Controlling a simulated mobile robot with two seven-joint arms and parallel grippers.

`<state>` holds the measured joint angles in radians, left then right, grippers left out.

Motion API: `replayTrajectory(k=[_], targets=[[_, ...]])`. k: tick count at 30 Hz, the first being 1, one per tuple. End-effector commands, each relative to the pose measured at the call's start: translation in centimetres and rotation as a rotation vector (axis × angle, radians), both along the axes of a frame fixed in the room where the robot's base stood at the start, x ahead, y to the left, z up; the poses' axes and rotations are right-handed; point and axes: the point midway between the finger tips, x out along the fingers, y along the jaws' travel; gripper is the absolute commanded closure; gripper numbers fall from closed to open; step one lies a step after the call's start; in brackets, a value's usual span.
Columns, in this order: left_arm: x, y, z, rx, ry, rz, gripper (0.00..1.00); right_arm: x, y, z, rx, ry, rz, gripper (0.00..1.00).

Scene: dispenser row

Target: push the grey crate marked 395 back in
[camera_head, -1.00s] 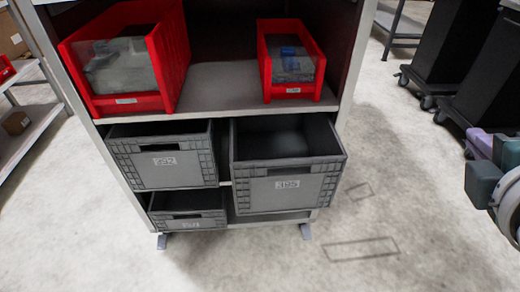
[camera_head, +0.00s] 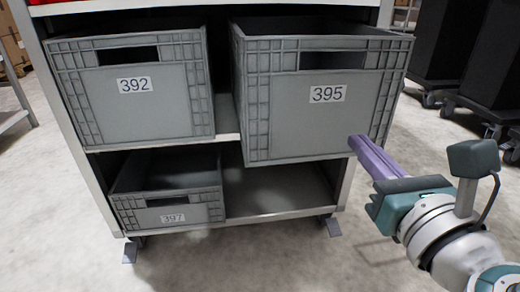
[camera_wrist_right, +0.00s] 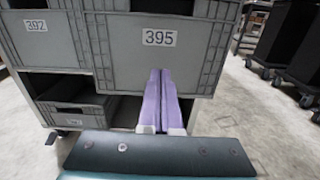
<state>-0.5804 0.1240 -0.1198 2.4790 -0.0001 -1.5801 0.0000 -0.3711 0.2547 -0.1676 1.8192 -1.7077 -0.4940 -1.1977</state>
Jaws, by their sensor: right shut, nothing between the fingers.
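The grey crate marked 395 (camera_head: 327,115) sits on the middle shelf at the right and sticks out past the shelf front, further than the crate beside it. It also shows in the right wrist view (camera_wrist_right: 158,62). My right gripper (camera_head: 356,142) is shut and empty, its purple fingers together. In the head view its tips are near the lower right of the crate's front. In the right wrist view the fingers (camera_wrist_right: 160,75) point at the crate's front below the label. I cannot tell whether they touch it. My left gripper is not in view.
Crate 392 (camera_head: 137,100) stands to the left on the same shelf. Crate 397 (camera_head: 172,215) is on the shelf below, with bare shelf (camera_head: 275,190) to its right. Dark wheeled bins (camera_head: 440,45) stand at the back right. The floor in front is clear.

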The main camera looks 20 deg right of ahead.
Motion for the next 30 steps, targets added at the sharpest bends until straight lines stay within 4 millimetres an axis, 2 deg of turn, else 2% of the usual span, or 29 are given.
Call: replayTrajectory(k=[1, 5, 12, 18, 30], targets=[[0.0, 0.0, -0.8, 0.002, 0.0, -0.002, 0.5, 0.1, 0.1, -0.8, -0.015, 0.003, 0.006, 1.0], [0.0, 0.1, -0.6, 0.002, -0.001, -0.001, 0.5, 1.1, -0.1, -0.7, -0.028, 0.004, 0.01, 1.0], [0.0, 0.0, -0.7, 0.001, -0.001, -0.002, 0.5, 5.5, -1.2, -0.6, -0.024, 0.002, 0.008, 1.0], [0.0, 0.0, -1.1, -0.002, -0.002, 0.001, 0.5, 8.3, -1.8, -0.7, -0.024, 0.004, 0.009, 1.0], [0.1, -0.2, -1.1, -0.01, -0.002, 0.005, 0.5, 8.8, -2.0, -0.7, -0.022, 0.005, 0.009, 1.0]])
